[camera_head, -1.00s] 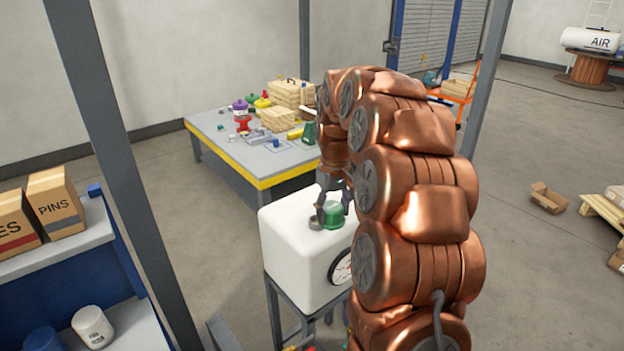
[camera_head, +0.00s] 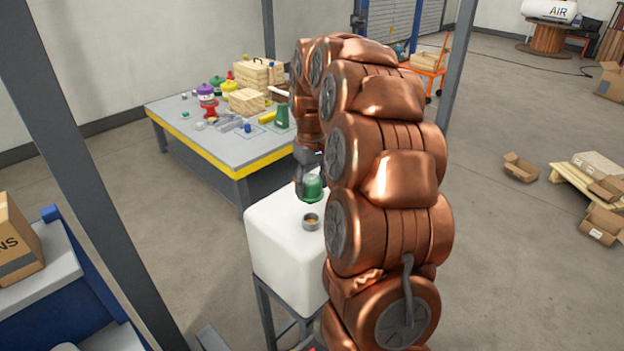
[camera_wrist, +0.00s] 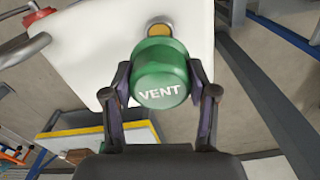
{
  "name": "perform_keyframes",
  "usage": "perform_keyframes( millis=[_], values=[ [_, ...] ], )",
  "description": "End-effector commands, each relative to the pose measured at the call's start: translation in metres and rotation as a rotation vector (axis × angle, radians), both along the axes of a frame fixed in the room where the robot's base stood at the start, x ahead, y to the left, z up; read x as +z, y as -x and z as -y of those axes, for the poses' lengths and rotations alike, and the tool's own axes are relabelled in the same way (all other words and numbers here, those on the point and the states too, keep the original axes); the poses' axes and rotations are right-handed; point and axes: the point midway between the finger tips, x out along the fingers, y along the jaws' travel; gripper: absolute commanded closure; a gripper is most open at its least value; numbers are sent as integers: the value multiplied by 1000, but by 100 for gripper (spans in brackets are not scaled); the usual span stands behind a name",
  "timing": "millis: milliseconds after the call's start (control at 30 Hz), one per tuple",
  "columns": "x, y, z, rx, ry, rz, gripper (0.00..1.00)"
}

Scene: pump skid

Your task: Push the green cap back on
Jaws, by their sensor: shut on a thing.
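The green cap (camera_wrist: 160,80), lettered VENT, is between the two fingers of my gripper (camera_wrist: 161,86), which press on its sides. In the head view the green cap (camera_head: 314,188) is held above the white tank (camera_head: 274,232), apart from the open neck. The neck (camera_head: 311,222) is a short grey ring with a brass-coloured inside, standing on the tank top. In the wrist view the neck (camera_wrist: 160,27) shows just beyond the cap, partly hidden by it. The cap's underside is hidden.
A workbench (camera_head: 205,148) with a yellow edge, wooden boxes and several small parts stands behind the tank. A grey post (camera_head: 85,170) and a blue shelf unit (camera_head: 75,290) are at the left. In the wrist view a red part (camera_wrist: 40,17) shows at the upper left.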

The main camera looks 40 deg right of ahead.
Motion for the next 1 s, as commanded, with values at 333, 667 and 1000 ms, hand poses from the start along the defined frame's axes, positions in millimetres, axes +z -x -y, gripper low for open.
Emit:
perform_keyframes(
  millis=[333, 667, 1000],
  values=[
    [-27, 1, 1, -2, 0, -1, 90],
    [-44, 1, 2, -4, 1, 2, 90],
    [-44, 1, 2, -4, 1, 1, 90]
  ],
)
